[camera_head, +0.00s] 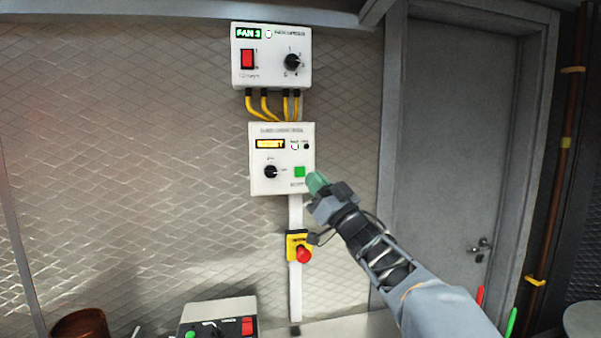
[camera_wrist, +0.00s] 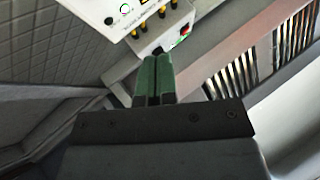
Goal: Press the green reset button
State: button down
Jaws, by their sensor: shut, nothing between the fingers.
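An amber display and a black knob share that front. My gripper (camera_head: 317,181) has green fingers, which are shut and empty. In the head view its tips are just right of and slightly below the button, near the box's right edge; I cannot tell the gap in depth. In the wrist view my gripper (camera_wrist: 154,62) points up at a white box, and the button cannot be made out with certainty.
Above hangs another white box (camera_head: 271,73) with a red switch and yellow cables below it. A red emergency stop (camera_head: 304,254) on a yellow plate sits under the control box. A grey console (camera_head: 217,317) stands at the bottom. A grey door (camera_head: 455,150) is at right.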

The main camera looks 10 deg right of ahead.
aim_at(300, 172)
jog(key=w+p, duration=0.4)
jog(key=w, duration=0.4)
jog(key=shift+w, duration=0.2)
jog(key=shift+w, duration=0.15)
dwell(1.9)
jog(key=shift+w, duration=0.3)
jog(key=shift+w, duration=0.4)
dwell(0.8)
jog(key=shift+s, duration=0.1)
jog(key=shift+s+b, duration=0.6)
jog(key=shift+s, duration=0.15)
